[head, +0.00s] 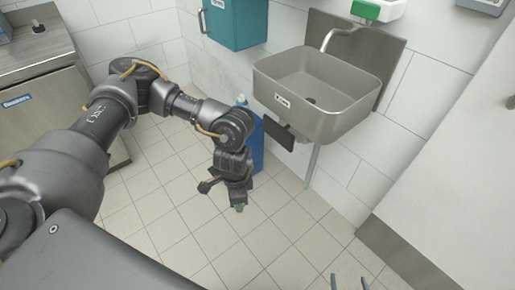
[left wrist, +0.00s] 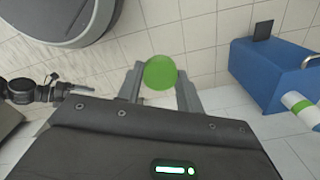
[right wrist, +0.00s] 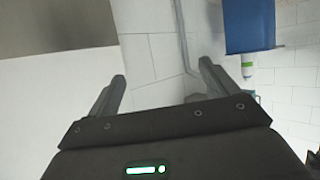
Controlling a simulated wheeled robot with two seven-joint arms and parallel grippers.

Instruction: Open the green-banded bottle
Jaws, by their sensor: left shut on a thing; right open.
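The green-banded bottle (right wrist: 247,67) is white with a green band and stands on a blue stand (right wrist: 249,25). It also shows at the right edge of the left wrist view (left wrist: 299,103). In the head view only a pale top part (head: 241,99) shows behind my left arm. My left gripper (head: 238,202) is shut on a round green thing, which fills the space between the fingertips in the left wrist view (left wrist: 160,72); it looks like a cap. This gripper is apart from the bottle. My right gripper (head: 349,281) is open and empty at the bottom of the head view.
A steel sink (head: 318,95) with a tap is on the wall, right of the blue stand in the head view. A teal wall cabinet (head: 235,22) hangs above. A steel counter (head: 40,85) is at the left. The tiled floor in the middle is clear.

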